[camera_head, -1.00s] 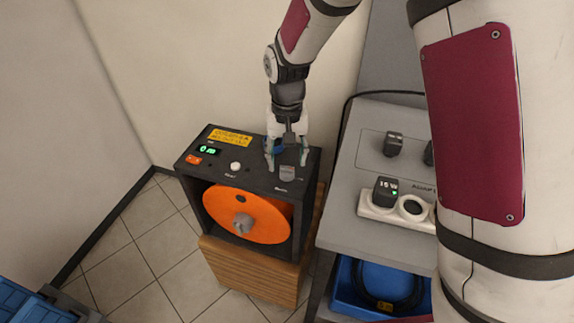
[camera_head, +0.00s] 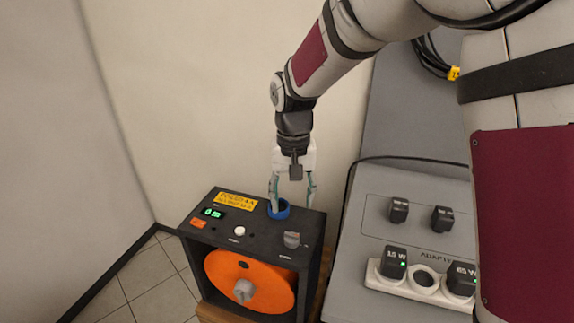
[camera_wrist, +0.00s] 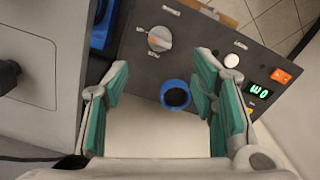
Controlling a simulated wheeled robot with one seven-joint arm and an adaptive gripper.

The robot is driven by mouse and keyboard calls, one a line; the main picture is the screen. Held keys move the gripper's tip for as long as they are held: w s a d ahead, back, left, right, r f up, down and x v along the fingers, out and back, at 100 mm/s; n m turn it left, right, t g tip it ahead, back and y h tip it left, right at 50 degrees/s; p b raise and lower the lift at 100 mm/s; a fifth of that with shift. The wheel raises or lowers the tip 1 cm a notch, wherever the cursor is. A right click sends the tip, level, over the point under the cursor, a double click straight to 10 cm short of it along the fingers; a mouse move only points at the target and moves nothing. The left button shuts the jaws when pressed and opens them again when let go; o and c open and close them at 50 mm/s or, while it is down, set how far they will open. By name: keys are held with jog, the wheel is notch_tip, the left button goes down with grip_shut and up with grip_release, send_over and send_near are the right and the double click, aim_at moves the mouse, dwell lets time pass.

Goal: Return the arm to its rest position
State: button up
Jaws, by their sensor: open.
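My gripper (camera_head: 293,198) is open and empty in the head view, pointing down just above the top of a black box (camera_head: 257,217). Its teal-padded fingers are spread apart. A blue ring (camera_head: 279,210) on the box top lies below the left finger in the head view. In the wrist view my gripper (camera_wrist: 162,78) has the blue ring (camera_wrist: 176,95) between its fingers in the picture. Whether a finger touches the ring cannot be told. My arm reaches down from the upper right.
The box carries a grey knob (camera_head: 292,240), a white button (camera_head: 239,231), a green display (camera_head: 212,213) and an orange disc (camera_head: 250,283). A grey bench (camera_head: 385,140) with a white socket strip (camera_head: 410,284) and black adapters stands close on the right. A wall is behind.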

jog(key=s+d+r+t+p, duration=0.2)
jog(key=s+d+r, duration=0.7)
jog(key=s+r, duration=0.35)
jog(key=s+d+r+t+p, duration=0.1)
jog(key=s+d+r, duration=0.1)
jog(key=s, duration=0.6)
jog(key=s+d+r+t+p, duration=0.1)
jog(key=s+d, duration=0.3)
jog(key=s, duration=0.4)
jog(key=shift+d+r, duration=0.3)
jog(key=shift+r, duration=0.1)
